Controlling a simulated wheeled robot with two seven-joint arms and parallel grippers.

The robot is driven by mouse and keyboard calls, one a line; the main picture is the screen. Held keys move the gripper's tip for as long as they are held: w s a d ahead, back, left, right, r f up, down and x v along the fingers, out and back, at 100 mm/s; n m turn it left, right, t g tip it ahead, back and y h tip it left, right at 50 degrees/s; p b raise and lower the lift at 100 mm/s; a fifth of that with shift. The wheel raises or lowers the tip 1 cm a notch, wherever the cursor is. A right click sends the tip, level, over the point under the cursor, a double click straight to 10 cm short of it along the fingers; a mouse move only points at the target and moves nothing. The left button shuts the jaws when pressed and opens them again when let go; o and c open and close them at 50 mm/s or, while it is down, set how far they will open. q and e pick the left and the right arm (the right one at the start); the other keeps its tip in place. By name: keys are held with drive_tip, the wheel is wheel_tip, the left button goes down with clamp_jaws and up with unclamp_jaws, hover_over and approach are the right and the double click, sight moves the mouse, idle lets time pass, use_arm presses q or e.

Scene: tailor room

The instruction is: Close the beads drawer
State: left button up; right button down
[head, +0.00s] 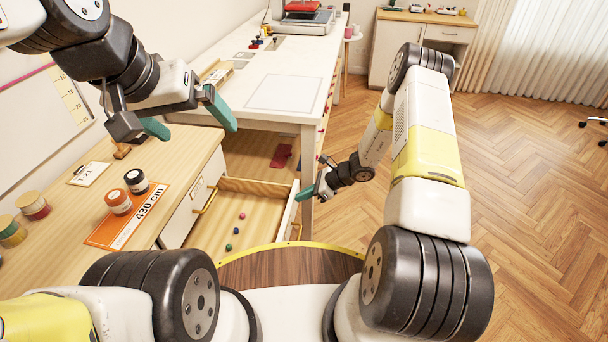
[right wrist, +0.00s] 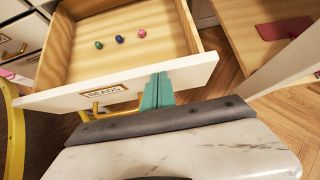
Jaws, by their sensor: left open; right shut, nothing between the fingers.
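The beads drawer (head: 257,187) is pulled open from the desk's drawer unit, with a few small coloured beads (head: 236,230) on its floor. In the right wrist view its white front (right wrist: 193,72) carries a BEADS label (right wrist: 104,91) and a yellow handle (right wrist: 122,110). My right gripper (head: 308,193) is shut and empty, with teal fingertips (right wrist: 158,82) at the outer face of the front, right of the handle in the wrist view. Whether they touch it I cannot tell. My left gripper (head: 188,119) is open and empty above the desk, away from the drawer.
Open floor (head: 530,200) lies to the right.

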drive_tip(key=shift+a, duration=0.15)
drive_tip(key=w+a, duration=0.3)
drive_tip(key=a, duration=0.8)
drive_tip(key=w+a, duration=0.3)
drive_tip(key=a, duration=0.9)
drive_tip(key=shift+w+a, duration=0.15)
drive_tip(key=shift+a, duration=0.1)
